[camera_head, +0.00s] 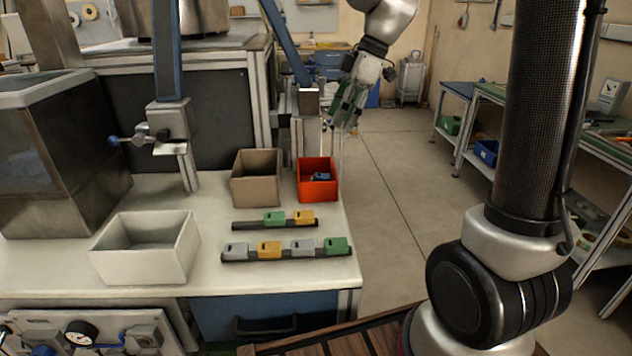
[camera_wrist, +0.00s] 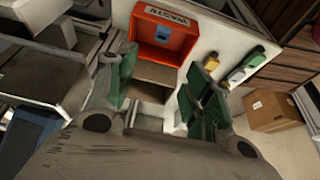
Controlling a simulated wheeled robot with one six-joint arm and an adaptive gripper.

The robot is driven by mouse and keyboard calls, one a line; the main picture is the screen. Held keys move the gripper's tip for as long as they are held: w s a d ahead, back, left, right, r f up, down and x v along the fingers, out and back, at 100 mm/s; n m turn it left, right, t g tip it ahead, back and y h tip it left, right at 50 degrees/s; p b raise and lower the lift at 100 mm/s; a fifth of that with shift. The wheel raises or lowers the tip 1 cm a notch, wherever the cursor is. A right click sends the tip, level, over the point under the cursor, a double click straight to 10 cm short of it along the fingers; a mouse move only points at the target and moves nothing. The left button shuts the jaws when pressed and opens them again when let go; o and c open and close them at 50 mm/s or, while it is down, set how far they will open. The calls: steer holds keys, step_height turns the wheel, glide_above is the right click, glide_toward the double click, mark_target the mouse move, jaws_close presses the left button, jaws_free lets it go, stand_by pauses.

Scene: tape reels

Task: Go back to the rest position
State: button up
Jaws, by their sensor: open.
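My gripper (camera_head: 344,122) has green fingers and is open and empty. It hangs in the air, above and slightly right of the red bin (camera_head: 318,190) in the head view. In the wrist view my open fingers (camera_wrist: 163,72) frame a brown bin (camera_wrist: 156,75), with the red bin (camera_wrist: 143,32) beyond it. A blue-grey piece (camera_head: 321,176) lies inside the red bin, apart from the fingers. It also shows in the wrist view (camera_wrist: 164,34).
The brown bin (camera_head: 257,185) and a white bin (camera_head: 146,258) stand on the white bench (camera_head: 215,285). Two dark rails hold grey, yellow and green blocks, including a green one (camera_head: 337,245). A blue-grey post (camera_head: 285,40) rises near my arm. Open floor (camera_head: 390,190) lies right.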

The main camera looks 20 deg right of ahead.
steer(key=s+d+m+t+h, duration=0.1)
steer(key=s+d+m, duration=0.2)
steer(key=s+m, duration=0.2)
steer(key=s+d+m+t+h, duration=0.1)
steer(key=s+d+m, duration=0.3)
steer(key=s, duration=0.7)
steer(key=s+d+m+t+h, duration=0.1)
steer(key=s+d+m+h, duration=0.1)
steer(key=s+m, duration=0.4)
steer(key=shift+s+d+m+t+h, duration=0.35)
steer(key=shift+s+d, duration=0.45)
steer(key=shift+s, duration=0.3)
